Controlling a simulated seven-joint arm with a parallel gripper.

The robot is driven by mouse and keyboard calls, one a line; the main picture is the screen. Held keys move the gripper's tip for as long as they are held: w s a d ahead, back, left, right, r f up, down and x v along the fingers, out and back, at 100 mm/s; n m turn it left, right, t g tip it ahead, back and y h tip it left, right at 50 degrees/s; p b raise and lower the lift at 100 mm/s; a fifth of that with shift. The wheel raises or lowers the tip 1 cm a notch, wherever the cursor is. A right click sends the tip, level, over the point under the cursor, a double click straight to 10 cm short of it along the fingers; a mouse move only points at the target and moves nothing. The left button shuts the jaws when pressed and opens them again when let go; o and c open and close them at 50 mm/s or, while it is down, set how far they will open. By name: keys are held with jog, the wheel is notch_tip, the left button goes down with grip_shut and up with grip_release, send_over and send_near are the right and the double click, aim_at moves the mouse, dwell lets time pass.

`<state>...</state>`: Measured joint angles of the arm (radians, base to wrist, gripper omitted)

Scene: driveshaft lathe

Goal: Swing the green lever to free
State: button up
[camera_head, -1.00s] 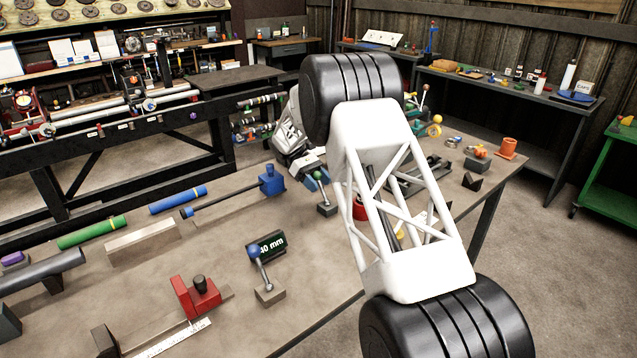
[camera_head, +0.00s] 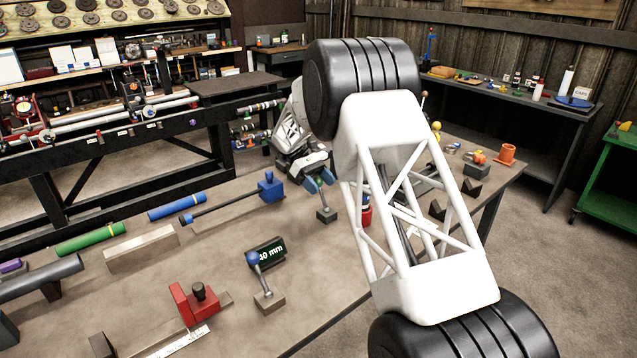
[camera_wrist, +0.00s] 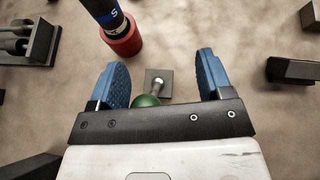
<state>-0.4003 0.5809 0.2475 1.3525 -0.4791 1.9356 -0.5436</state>
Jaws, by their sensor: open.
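The green lever stands on a small dark square base (camera_head: 327,215) on the table, in the middle of the head view. Its green ball knob (camera_wrist: 146,101) shows in the wrist view, partly covered by my gripper's dark crossbar, with the metal stem (camera_wrist: 157,86) leading to the base plate. My gripper (camera_head: 319,184) is open, with blue fingers directly over the lever. In the wrist view my gripper (camera_wrist: 161,66) has one finger on each side of the knob, with visible gaps. The knob is nearer the left finger.
A red holder with a dark cylinder (camera_wrist: 121,40) stands close to the lever. A blue clamp-like tool (camera_head: 268,187) lies left of my gripper.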

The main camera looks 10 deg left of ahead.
jog(key=o, duration=0.4)
jog(key=s, duration=0.3)
jog(key=s+d, duration=0.1)
jog(key=s, duration=0.2)
jog(key=s+d, duration=0.1)
jog(key=s, duration=0.2)
jog(key=shift+f, duration=0.15)
jog(key=shift+s+d, duration=0.1)
jog(key=shift+s, duration=0.2)
jog(key=c, duration=0.4)
jog(key=shift+s+d+r, duration=0.3)
jog(key=shift+s+d, duration=0.1)
jog(key=shift+s, duration=0.3)
jog(key=shift+s+d+r, duration=0.25)
jog(key=shift+s+d, duration=0.1)
jog(key=shift+s, duration=0.35)
